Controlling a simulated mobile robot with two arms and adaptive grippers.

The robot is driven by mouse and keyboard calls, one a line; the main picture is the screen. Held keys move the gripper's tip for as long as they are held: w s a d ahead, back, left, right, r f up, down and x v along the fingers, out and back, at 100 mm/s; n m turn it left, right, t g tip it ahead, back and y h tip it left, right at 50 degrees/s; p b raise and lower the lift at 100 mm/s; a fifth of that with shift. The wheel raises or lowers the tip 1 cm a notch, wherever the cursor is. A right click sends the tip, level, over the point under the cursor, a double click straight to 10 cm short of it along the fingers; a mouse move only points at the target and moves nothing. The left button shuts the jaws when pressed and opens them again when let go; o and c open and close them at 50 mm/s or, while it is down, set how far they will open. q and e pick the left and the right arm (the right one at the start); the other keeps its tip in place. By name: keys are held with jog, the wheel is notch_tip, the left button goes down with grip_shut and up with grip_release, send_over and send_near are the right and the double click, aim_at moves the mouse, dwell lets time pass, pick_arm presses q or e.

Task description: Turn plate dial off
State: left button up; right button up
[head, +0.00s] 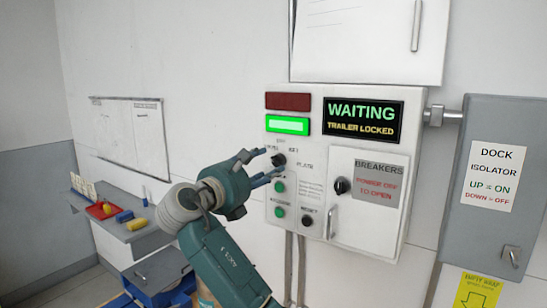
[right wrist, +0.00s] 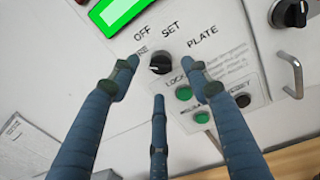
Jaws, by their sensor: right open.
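The plate dial (head: 279,160) is a small black knob on the light grey control box, below the lit green lamp. In the right wrist view the dial (right wrist: 161,63) sits below the words OFF and SET, with PLATE to its right; a pale mark shows on it, but its setting is unclear. My right gripper (head: 266,165) is open at the dial, its fingers pointing at the panel. In the right wrist view its two upper fingertips (right wrist: 162,72) lie on either side of the dial and the third is below; contact cannot be told. My left gripper is out of view.
Green buttons (head: 280,187) and a black reset knob (head: 307,220) lie below the dial. A breaker door (head: 367,215) with a knob and handle is to the right. The display (head: 362,120) reads WAITING, TRAILER LOCKED. A grey isolator box (head: 490,225) stands far right.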

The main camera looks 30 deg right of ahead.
aim_at(275, 162)
jog(key=p+x, duration=0.1)
jog(key=x, duration=0.4)
jog(key=c, duration=1.1)
